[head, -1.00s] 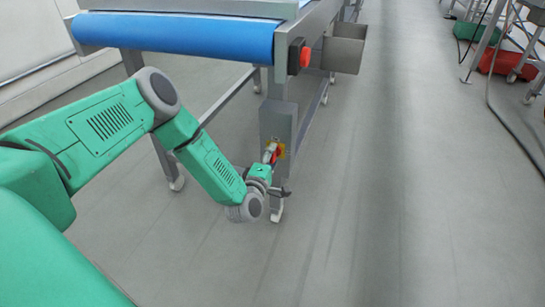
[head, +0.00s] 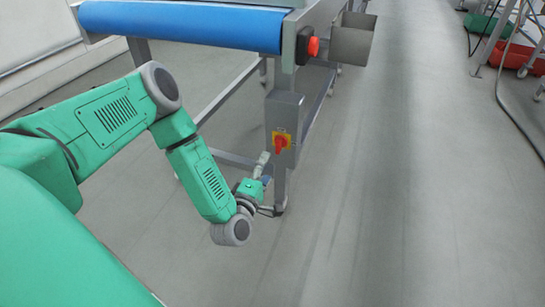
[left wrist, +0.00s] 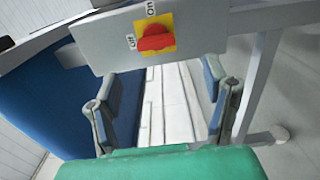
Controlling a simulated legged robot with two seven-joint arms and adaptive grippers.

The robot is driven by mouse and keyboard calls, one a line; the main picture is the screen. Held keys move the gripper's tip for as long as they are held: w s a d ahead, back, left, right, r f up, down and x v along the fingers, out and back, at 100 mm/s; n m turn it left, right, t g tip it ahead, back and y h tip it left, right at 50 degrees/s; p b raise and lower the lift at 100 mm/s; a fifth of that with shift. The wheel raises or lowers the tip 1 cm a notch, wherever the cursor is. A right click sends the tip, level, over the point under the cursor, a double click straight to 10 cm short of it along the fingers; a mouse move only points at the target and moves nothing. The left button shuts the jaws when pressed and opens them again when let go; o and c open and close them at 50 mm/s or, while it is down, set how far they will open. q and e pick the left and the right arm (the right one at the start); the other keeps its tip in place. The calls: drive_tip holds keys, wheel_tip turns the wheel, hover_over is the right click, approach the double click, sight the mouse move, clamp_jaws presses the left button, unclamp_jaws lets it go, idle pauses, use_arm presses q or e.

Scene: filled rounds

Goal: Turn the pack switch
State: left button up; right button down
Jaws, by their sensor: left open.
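The pack switch (head: 281,142) is a red knob on a yellow plate, set on a grey box (head: 284,108) on the conveyor leg. In the left wrist view the red knob (left wrist: 155,39) lies roughly sideways, with the "Off" label at its left end and "On" above the plate. My left gripper (head: 264,168) is below and left of the switch, apart from it. In the left wrist view the left gripper (left wrist: 162,100) has its fingers spread with nothing between them, and the knob is beyond and above them. My right gripper is not in view.
A conveyor with a blue belt (head: 180,27) stands above the box. A red button (head: 313,46) and a grey metal bin (head: 352,40) are at its end. The floor (head: 410,190) to the right is clear. A hose and green and red containers are at the far right.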

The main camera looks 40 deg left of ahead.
use_arm(q)
drive_tip(key=shift+v, duration=1.3)
